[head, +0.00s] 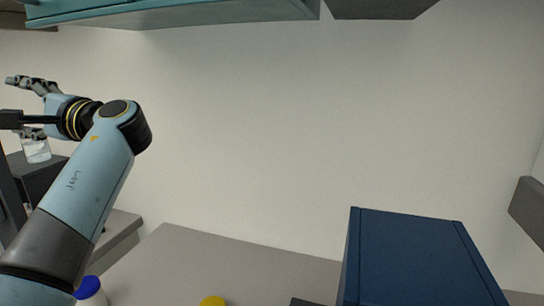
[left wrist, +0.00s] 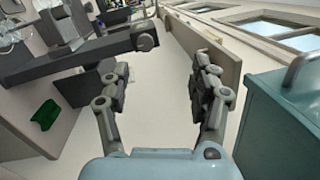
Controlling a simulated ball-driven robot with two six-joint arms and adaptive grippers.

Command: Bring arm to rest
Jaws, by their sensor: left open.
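My left arm rises from the lower left of the head view, and its gripper (head: 22,107) points to the left edge. The left gripper is open, with its two fingers apart. In the left wrist view the open fingers (left wrist: 158,85) have only pale wall and grey structure between and beyond them. Nothing shows between the fingers. My right gripper is in neither view.
A blue box (head: 410,255) stands at the lower right on the grey counter (head: 225,260). A clear glass vessel (head: 36,150) is just below the left gripper. A blue-capped bottle (head: 89,290) and yellow round thing (head: 212,301) are low. A teal cabinet (head: 180,14) hangs above.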

